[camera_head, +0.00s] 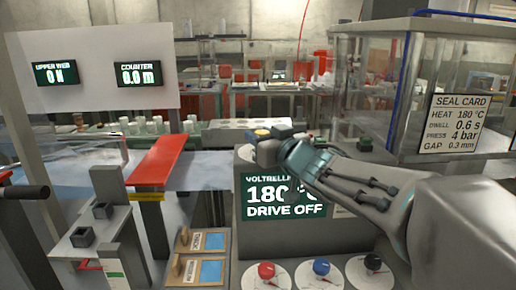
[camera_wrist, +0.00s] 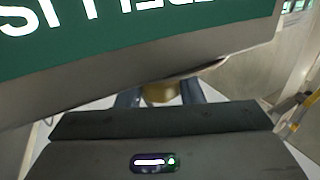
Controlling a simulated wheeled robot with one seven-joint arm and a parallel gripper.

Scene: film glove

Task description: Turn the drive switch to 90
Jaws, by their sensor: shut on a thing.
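A console display (camera_head: 284,196) reads 180° and DRIVE OFF; its right part is covered by my arm. My gripper (camera_head: 264,138) reaches over the top of this console. It is shut on a yellow knob (camera_wrist: 158,93), which shows between the two fingers in the wrist view, above a pale plate. In the head view a bit of yellow (camera_head: 262,132) shows at the fingertips, and a white disc (camera_head: 246,153) shows just below them. The knob's pointer and markings are hidden, and I cannot read which control it is.
Red (camera_head: 266,270), blue (camera_head: 321,267) and black (camera_head: 373,262) knobs on white dials sit below the display. A clear-walled case with a seal card (camera_head: 465,124) stands at right. A red bar (camera_head: 158,160) and wooden-framed tags (camera_head: 200,240) lie left.

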